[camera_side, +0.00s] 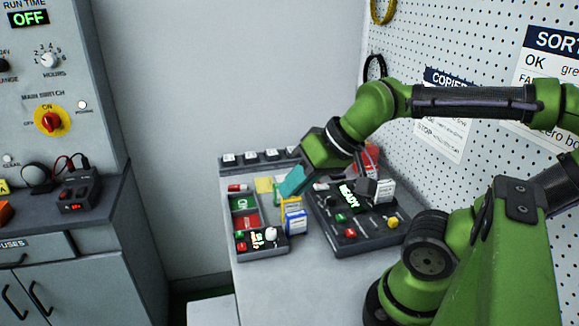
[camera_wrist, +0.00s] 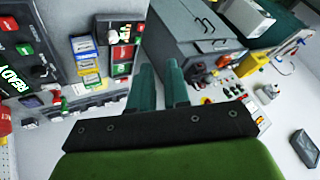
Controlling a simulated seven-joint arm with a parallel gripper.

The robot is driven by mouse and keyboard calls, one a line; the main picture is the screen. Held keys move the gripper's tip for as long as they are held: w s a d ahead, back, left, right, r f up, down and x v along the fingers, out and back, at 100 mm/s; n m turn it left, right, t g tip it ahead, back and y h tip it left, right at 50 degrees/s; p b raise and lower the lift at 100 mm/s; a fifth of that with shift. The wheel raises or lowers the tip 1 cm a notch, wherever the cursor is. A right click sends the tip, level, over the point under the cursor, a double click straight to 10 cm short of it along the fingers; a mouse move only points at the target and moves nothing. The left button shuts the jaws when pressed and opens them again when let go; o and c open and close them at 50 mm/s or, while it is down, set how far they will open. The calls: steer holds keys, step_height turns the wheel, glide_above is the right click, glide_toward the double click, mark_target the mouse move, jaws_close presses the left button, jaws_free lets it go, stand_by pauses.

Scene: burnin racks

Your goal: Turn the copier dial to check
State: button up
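A dark console (camera_side: 345,222) with a green READY display (camera_side: 352,197) sits on the bench below the COPIER sign. It carries green, red and yellow buttons and a grey part (camera_side: 366,187) that may be the dial; its setting is not readable. The display also shows at the left of the wrist view (camera_wrist: 14,84). A smaller black unit left of it has a white knob (camera_side: 271,234); I cannot tell which dial is the copier's. My gripper (camera_side: 288,190), with teal fingers, is above the bench between the two units. Its fingers (camera_wrist: 160,70) are slightly apart, with nothing seen between them.
Yellow and blue boxes (camera_side: 294,219) stand beside the small unit, close below my gripper. A row of dark chargers or slots (camera_side: 258,160) lines the back edge. The front bench surface is clear.

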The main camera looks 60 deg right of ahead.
steer(key=o, duration=0.4)
steer(key=shift+m+g+h, duration=0.5)
steer(key=shift+m+h, duration=0.1)
steer(key=shift+m, duration=0.3)
steer(key=d, duration=0.1)
steer(key=w+d+f, duration=0.1)
steer(key=d, duration=0.1)
steer(key=w+d, duration=0.1)
steer(key=shift+d+f, duration=0.2)
steer(key=shift+d, duration=0.1)
steer(key=o, duration=0.3)
steer(key=d, duration=0.2)
steer(key=w+d+g, duration=0.1)
steer(key=d, duration=0.2)
steer(key=w+d+f+g+h, duration=0.1)
steer(key=d, duration=0.2)
steer(key=shift+w+d, duration=0.15)
steer(key=shift+w, duration=0.05)
steer(key=shift+o, duration=0.2)
steer(key=n+g, duration=0.4)
steer(key=n, duration=0.6)
glide_above(332, 197)
steer(key=shift+n, duration=0.3)
step_height(332, 197, down, 17)
steer(key=shift+d+f, duration=0.1)
steer(key=shift+f, duration=0.1)
steer(key=shift+c, duration=0.2)
steer(key=c, duration=1)
